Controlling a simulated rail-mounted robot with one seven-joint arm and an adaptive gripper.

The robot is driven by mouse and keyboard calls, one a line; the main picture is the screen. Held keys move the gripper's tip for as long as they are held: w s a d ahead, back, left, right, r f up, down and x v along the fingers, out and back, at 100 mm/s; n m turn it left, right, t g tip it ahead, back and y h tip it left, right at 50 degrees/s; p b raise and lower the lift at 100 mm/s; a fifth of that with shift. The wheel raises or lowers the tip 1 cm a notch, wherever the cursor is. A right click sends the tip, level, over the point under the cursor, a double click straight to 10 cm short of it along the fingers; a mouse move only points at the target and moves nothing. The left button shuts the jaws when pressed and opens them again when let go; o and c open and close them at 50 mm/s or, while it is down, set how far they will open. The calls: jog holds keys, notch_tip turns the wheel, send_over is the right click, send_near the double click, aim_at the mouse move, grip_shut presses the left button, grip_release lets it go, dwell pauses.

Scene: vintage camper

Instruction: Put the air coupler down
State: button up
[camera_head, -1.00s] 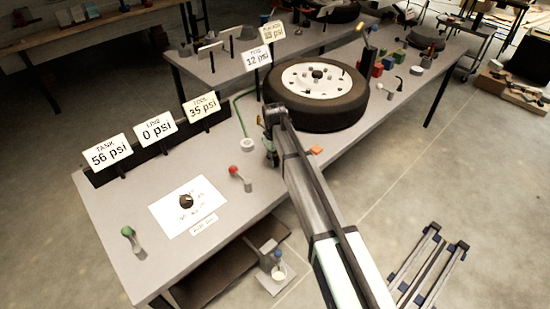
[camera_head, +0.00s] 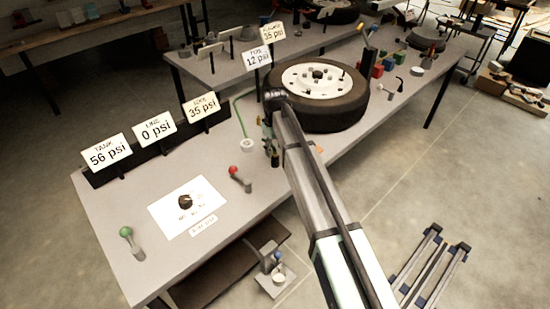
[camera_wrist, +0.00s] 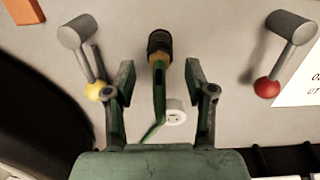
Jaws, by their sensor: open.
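The air coupler (camera_wrist: 159,43) is a dark ribbed cylinder with a brass-coloured part, joined to a green hose (camera_wrist: 159,100). In the wrist view it lies between and just beyond the tips of my gripper (camera_wrist: 160,74). The fingers are open, with a gap on each side of the coupler and hose. In the head view my gripper (camera_head: 269,132) is over the bench, in front of the wheel, and the dark coupler (camera_head: 275,159) shows just below it. I cannot tell how firmly the coupler rests on the bench.
On the grey bench (camera_head: 125,193), a red-knobbed lever (camera_head: 234,172) stands left of my gripper. A yellow-knobbed lever (camera_wrist: 95,90) is close to one finger. A white round fitting (camera_head: 247,145) and the wheel (camera_head: 325,115) are also close. An orange block (camera_wrist: 22,12) lies nearby.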

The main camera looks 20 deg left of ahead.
aim_at(275, 156)
notch_tip(275, 156, up, 7)
jog(key=b, duration=0.1)
dwell(0.6)
jog(key=s+d+f+m, duration=0.3)
jog(key=d+f, duration=0.5)
jog(key=d, duration=0.4)
jog(key=s+d+f+m, duration=0.25)
jog(key=d+f, duration=0.55)
jog(key=d, duration=0.5)
jog(key=s+d+f+m, duration=0.3)
jog(key=s+d+f, duration=0.2)
jog(key=s+d, duration=0.4)
jog(key=s+d+f+m, duration=0.4)
jog(key=s+d+f, duration=0.3)
jog(key=d, duration=0.4)
jog(key=s+f+g, duration=0.2)
jog(key=s+f, duration=0.3)
jog(key=s, duration=0.4)
jog(key=s+f+g, duration=0.2)
jog(key=s+f, duration=0.4)
jog(key=s, duration=0.4)
jog(key=s+f+g, duration=0.3)
jog(key=s+f, duration=0.3)
jog(key=s, duration=0.4)
jog(key=shift+a, duration=0.2)
